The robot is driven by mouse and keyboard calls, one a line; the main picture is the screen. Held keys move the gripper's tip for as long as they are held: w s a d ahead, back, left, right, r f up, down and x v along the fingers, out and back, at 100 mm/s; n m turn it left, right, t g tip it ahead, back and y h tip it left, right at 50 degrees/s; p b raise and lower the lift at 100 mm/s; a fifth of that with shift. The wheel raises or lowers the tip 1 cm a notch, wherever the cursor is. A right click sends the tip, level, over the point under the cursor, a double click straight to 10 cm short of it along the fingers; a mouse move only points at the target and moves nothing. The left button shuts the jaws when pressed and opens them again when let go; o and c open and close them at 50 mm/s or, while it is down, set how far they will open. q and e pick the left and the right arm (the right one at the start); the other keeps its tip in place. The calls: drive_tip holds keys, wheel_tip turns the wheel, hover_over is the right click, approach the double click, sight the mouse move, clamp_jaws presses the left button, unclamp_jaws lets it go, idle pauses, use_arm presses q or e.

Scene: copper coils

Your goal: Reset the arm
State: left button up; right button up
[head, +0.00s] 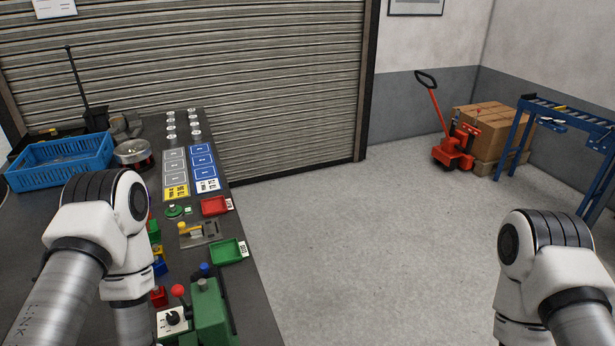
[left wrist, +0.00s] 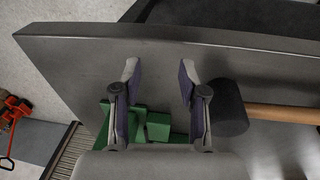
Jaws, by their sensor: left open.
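My left arm (head: 105,220) reaches in over the workbench in the head view, bent down at its white joint; its gripper is below the picture there. In the left wrist view my left gripper (left wrist: 159,78) is open, with nothing between its fingers and the grey bench top (left wrist: 75,62) behind them. My right arm (head: 545,245) is at the right of the head view, over the floor, bent downward. Its gripper is out of the picture.
A mallet with a black head (left wrist: 229,108) lies right of the left fingers. A green device (left wrist: 158,126) shows partly behind them. On the bench are a green press (head: 208,312), red tray (head: 214,206), green tray (head: 227,251) and blue crate (head: 62,165). Floor (head: 350,240) is clear.

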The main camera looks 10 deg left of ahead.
use_arm(q)
drive_tip(key=s+d+f+m+g, duration=0.1)
drive_tip(key=s+d+m+g, duration=0.1)
drive_tip(key=s+m, duration=0.35)
wheel_tip(320, 180, down, 10)
drive_tip(key=b, duration=1)
drive_tip(key=shift+a+y, duration=0.15)
drive_tip(key=shift+y, duration=0.25)
drive_tip(key=shift+f+n, duration=0.1)
drive_tip(key=shift+n, duration=0.15)
